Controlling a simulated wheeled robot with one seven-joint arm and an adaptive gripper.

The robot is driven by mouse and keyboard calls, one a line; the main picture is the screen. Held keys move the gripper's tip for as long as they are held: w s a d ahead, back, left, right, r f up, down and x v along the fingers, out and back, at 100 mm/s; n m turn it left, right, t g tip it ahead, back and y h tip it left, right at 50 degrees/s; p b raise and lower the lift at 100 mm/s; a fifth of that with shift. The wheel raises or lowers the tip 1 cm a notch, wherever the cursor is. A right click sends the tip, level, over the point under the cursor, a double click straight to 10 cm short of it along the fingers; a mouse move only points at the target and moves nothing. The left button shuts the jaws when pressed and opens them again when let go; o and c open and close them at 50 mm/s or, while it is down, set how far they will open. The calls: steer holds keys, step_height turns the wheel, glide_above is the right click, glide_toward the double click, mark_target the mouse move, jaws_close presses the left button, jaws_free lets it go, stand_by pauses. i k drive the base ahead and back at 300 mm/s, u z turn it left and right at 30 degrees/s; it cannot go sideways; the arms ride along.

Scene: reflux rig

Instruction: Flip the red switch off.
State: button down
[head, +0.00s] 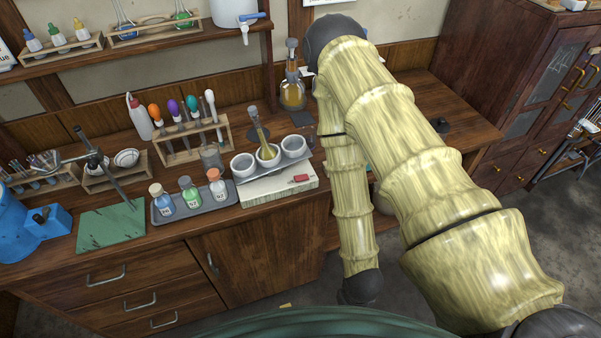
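My arm comes from the lower right, bends at the top and comes back down to the right of the box. The lower arm ends in a dark joint below the bench front. No fingers of my gripper show, and nothing visible touches the switch.
A flask (292,94) stands farther back. My arm hides part of the bench (458,108) on the right.

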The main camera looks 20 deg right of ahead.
mark_target(302, 178)
steer(key=u, duration=2.5)
steer(key=i, duration=1.5)
steer(key=z, duration=3.7)
steer(key=i, duration=0.5)
